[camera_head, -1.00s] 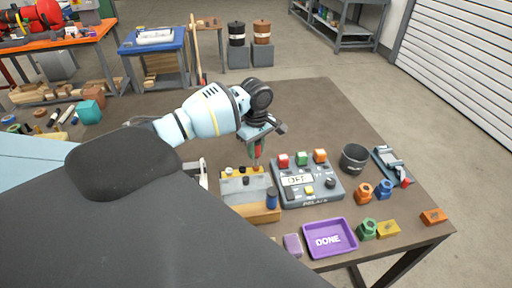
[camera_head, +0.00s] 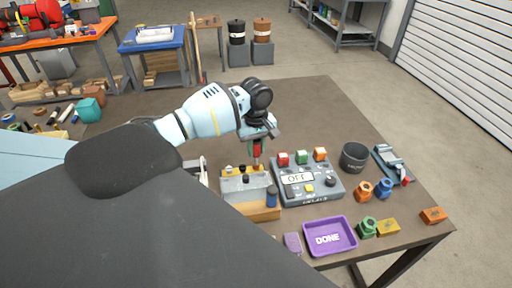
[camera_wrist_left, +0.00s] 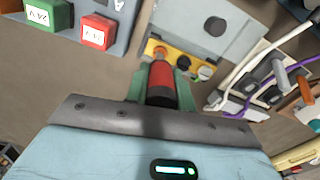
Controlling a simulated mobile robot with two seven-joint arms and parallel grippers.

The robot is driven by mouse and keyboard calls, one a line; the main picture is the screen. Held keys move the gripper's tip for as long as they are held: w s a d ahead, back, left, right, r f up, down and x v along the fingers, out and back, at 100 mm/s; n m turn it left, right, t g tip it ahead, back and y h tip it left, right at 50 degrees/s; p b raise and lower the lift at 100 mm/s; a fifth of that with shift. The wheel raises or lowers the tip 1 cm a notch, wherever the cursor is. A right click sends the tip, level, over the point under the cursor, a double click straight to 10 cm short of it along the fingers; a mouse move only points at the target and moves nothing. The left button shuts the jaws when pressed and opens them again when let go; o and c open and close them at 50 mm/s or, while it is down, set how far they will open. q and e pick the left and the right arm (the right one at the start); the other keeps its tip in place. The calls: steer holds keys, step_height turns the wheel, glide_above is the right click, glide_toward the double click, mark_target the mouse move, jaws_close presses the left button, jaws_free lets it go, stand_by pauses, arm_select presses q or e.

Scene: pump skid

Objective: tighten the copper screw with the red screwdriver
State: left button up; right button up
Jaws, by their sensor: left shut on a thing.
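My left gripper (camera_head: 257,140) is shut on the red screwdriver (camera_head: 257,151), which points down at the yellow strip (camera_head: 236,170) on the grey block. In the left wrist view the green fingers (camera_wrist_left: 162,92) are on either side of the red handle (camera_wrist_left: 162,76). The copper screw (camera_wrist_left: 160,51) shows just past the handle, at one end of the yellow strip (camera_wrist_left: 178,58). The screwdriver's tip is at or very near this screw; I cannot tell whether they touch. A dark screw and a pale screw sit farther along the strip. My right gripper is not in view.
The grey control box (camera_head: 306,191) with red, green and orange buttons stands close on the right. A blue cylinder (camera_head: 271,196) stands by the block's front. A purple DONE tray (camera_head: 344,248), a dark cup (camera_head: 354,157) and colored nuts lie farther right. The table behind is clear.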

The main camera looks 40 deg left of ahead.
arm_select(q)
steer(key=m, duration=0.4)
stand_by(0.3)
steer(key=m, duration=0.3)
steer(key=shift+m, duration=0.3)
